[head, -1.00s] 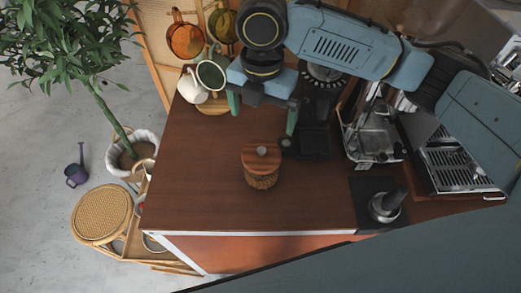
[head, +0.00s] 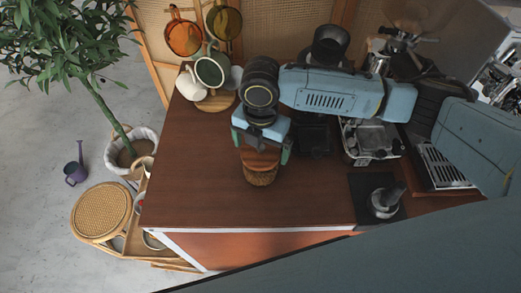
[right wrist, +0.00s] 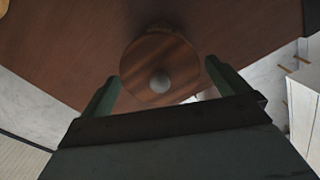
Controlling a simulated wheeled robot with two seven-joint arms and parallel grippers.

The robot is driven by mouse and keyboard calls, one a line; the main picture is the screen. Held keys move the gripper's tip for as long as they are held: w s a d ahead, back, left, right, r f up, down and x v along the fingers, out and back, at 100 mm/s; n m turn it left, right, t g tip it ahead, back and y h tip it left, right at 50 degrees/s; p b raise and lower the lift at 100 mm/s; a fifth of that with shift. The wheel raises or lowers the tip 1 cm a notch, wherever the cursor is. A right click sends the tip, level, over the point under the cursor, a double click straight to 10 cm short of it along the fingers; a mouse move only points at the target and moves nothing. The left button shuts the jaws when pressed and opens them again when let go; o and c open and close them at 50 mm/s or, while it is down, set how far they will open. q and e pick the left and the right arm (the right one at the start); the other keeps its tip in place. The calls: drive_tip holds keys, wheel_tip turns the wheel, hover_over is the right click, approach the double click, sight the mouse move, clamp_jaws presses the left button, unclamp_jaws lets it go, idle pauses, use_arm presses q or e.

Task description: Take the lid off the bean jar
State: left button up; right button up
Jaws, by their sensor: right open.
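The bean jar (head: 261,178) stands upright on the brown counter, with a cork-like woven body. Its round wooden lid (head: 262,158) sits on top, partly hidden by my right gripper in the head view. The fingers (right wrist: 160,85) also show in the right wrist view, apart from the knob. My left gripper is not in view.
The brown counter (head: 200,190) is clear left of the jar. A tamper on a dark mat (head: 365,185) and an espresso machine (head: 440,165) stand to the right. A white pitcher (head: 190,87) and mugs on a rack (head: 212,70) stand at the back left.

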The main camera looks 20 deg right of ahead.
drive_tip(key=c, duration=0.8)
